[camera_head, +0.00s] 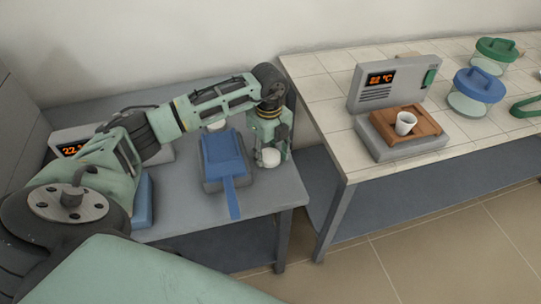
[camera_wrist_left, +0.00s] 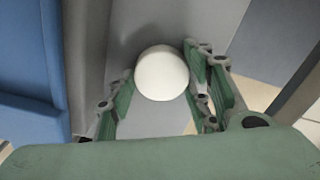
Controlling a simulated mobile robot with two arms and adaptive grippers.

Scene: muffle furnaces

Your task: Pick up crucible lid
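A round white piece, apparently the crucible lid (camera_head: 269,157), lies on the grey table near its right edge. My left gripper (camera_head: 273,152) points down over it. In the left wrist view the lid (camera_wrist_left: 161,73) sits between the green fingers of the left gripper (camera_wrist_left: 159,66). The fingers are spread, one on each side; the right finger is very close to the lid's edge, and I cannot tell whether it touches. A white crucible (camera_head: 405,123) stands on a brown board (camera_head: 428,126) on the right-hand device. My right gripper is not in view.
A blue scoop (camera_head: 222,152) lies on a grey device left of the lid. A white object (camera_head: 216,125) shows partly under my arm. A lit display (camera_head: 72,149) stands behind my arm. Jars with blue (camera_head: 479,84) and green (camera_head: 496,49) lids stand on the tiled table, across a gap.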

